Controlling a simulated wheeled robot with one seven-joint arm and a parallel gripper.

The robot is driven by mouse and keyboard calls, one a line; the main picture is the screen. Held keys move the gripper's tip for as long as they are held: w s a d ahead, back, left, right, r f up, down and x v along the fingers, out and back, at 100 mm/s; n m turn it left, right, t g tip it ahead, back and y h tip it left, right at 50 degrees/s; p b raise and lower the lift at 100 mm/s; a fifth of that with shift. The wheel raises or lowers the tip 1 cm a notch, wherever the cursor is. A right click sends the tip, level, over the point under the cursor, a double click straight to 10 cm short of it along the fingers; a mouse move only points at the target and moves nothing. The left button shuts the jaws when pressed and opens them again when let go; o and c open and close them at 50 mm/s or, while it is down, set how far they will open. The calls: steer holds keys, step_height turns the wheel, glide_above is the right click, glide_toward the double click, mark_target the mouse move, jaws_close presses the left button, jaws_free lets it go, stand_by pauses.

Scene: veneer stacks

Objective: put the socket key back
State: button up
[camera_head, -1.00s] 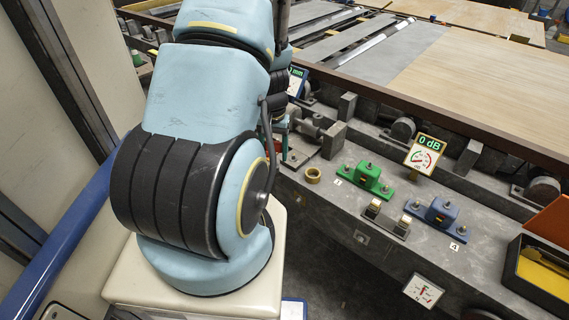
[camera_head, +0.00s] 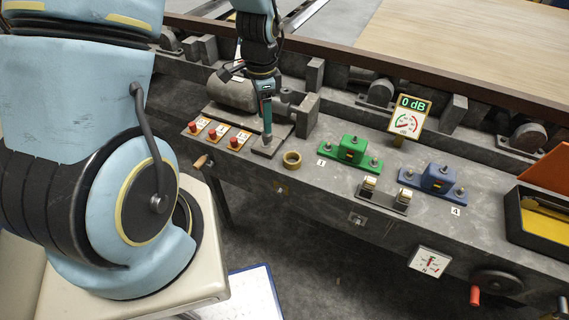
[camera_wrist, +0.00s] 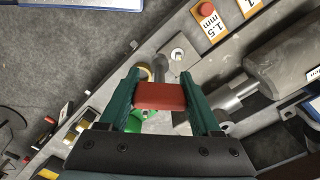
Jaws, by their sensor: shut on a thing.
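My gripper (camera_head: 267,100) is above the left part of the grey bench, pointing down. In the wrist view my gripper's teal fingers (camera_wrist: 163,98) are shut on a red block (camera_wrist: 161,96), which looks like the handle of the socket key. A brass ring (camera_head: 292,159) lies just right of that plate.
Red buttons on labelled plates (camera_head: 213,133) are left of the gripper. A grey cylinder assembly (camera_head: 237,92) is close behind it. A green block (camera_head: 351,151), a blue block (camera_head: 437,180) and a dark tray with a yellow inside (camera_head: 513,215) are to the right.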

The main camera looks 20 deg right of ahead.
steer(key=s+d+r+m+b, duration=0.2)
steer(key=s+d+m, duration=0.2)
steer(key=d+m, duration=0.3)
steer(key=shift+m, duration=0.8)
steer(key=shift+w+a+f, duration=0.1)
steer(key=shift+a+f, duration=0.05)
steer(key=shift+f, duration=1.5)
steer(key=shift+a+f, duration=0.15)
steer(key=shift+f, duration=1.5)
steer(key=shift+w+a+f, duration=0.1)
steer(key=shift+a+f, duration=0.05)
steer(key=shift+f, duration=1.5)
steer(key=shift+f, duration=0.1)
steer(key=shift+f, duration=0.1)
steer(key=o, duration=1.4)
steer(key=shift+c, duration=0.2)
